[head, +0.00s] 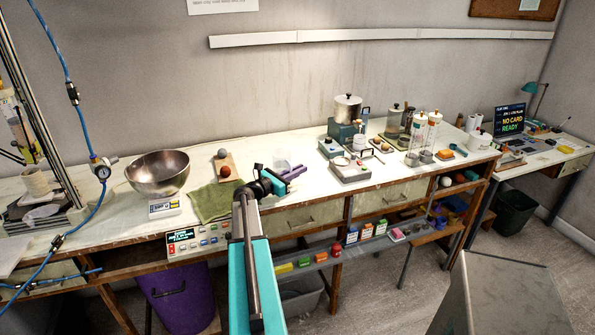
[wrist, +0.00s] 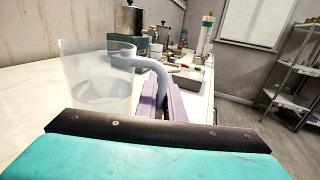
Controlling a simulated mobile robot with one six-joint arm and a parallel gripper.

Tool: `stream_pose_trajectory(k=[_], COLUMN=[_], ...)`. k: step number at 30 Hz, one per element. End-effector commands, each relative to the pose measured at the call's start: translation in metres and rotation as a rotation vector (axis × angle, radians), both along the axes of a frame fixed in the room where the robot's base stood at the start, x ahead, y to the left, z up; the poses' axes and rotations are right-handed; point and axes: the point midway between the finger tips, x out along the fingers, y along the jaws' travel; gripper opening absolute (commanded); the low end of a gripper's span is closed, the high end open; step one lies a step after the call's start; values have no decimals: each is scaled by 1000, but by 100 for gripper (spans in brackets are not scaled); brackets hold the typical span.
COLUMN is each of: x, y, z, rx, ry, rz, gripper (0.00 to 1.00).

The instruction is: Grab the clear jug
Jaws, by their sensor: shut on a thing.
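My gripper (head: 292,174) has purple fingers; in the wrist view the fingers (wrist: 170,102) are closed on the handle. I cannot tell whether the jug's base touches the bench; its lower part is hidden behind my wrist.
A steel bowl (head: 158,172) on a scale and a green cloth (head: 211,201) lie to the left. A brown ball (head: 224,172) sits near the cloth. Lab devices (head: 349,167) stand to the right. The bench top (head: 283,146) behind the jug is clear.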

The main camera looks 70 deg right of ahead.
Motion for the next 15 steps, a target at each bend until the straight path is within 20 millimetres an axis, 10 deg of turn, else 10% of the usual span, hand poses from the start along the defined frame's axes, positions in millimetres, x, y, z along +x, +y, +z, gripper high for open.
stream_pose_trajectory(k=[15], x=[0], y=[0], z=[21], rx=[-2], ry=[-1], rz=[1], gripper=[0])
